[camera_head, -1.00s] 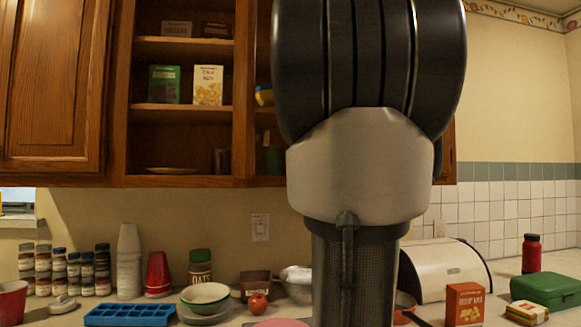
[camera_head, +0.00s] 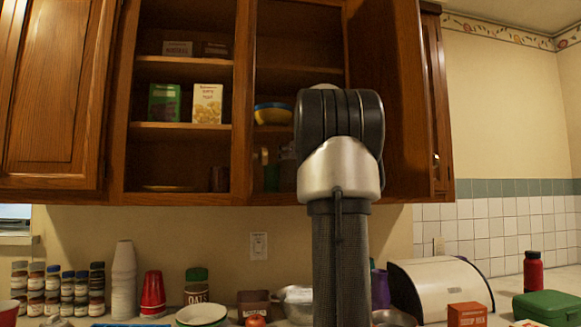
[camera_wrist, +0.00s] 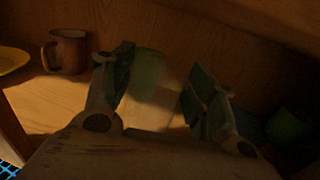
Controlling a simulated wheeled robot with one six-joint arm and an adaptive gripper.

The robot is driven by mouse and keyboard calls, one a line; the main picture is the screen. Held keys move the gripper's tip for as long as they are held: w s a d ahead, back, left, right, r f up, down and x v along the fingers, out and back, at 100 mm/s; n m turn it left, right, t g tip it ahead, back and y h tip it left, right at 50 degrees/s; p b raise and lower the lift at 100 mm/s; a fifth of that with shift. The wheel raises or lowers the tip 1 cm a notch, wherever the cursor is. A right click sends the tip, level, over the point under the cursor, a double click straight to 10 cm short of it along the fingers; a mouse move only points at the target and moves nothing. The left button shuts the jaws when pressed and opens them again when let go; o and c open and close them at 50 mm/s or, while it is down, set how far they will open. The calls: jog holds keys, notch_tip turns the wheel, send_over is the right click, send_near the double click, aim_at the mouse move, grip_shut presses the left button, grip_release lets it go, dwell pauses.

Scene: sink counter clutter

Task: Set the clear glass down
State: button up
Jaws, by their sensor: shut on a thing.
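My gripper (camera_wrist: 160,80) is inside the cabinet in the wrist view, its two fingers spread around the clear glass (camera_wrist: 157,98). The glass is very faint, a pale see-through shape between the finger pads. A greenish shape (camera_wrist: 148,68) shows behind or through it. I cannot tell whether the base of the glass touches the wooden shelf (camera_wrist: 55,100). In the head view my arm hides the gripper and most of what it holds.
A brown mug (camera_wrist: 68,52) stands left of my gripper, with a yellow plate (camera_wrist: 14,59) farther left. Dark green and blue shapes (camera_wrist: 285,128) lie at right. The cabinet's open door (camera_head: 385,100) is right of my arm. Bare shelf shows between mug and gripper.

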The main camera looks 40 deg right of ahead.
jog(key=shift+w+d+f, duration=0.1)
jog(key=shift+f, duration=1.75)
jog(key=o, duration=1.1)
jog(key=shift+f, duration=0.1)
jog(key=shift+o, duration=0.2)
send_near(293, 164)
